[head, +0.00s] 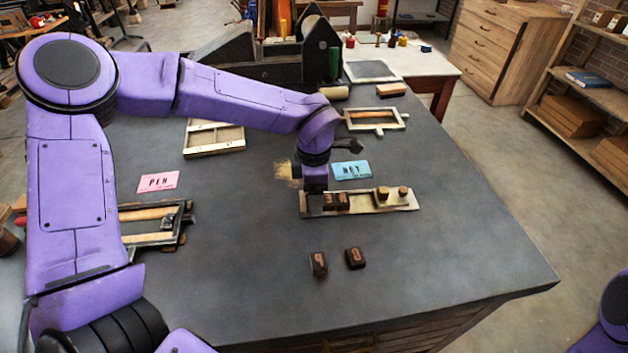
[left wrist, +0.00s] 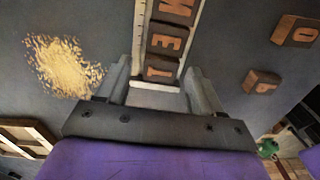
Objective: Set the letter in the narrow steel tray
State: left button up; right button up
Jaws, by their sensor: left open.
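The narrow steel tray (head: 372,208) lies across the table's middle. Its near end shows in the left wrist view (left wrist: 155,87). Three dark letter blocks sit in a row in it; in the wrist view they look like N (left wrist: 184,12), E (left wrist: 170,43) and T (left wrist: 159,71), the T nearest the tray end. Two loose letter blocks, (head: 318,264) and (head: 355,258), lie in front. My right gripper is out of view.
A blue NET card (head: 351,170) lies behind the tray and a pink PEN card (head: 158,182) to the left. A straw-coloured pile (head: 285,171) lies beside my gripper. Wooden frames (head: 213,142) and a press (head: 270,60) stand behind. The right front tabletop is clear.

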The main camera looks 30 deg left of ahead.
pick_arm(q)
notch_tip(320, 180, up, 12)
jog(key=shift+f, duration=0.2)
jog(key=shift+f, duration=0.1)
dwell(0.3)
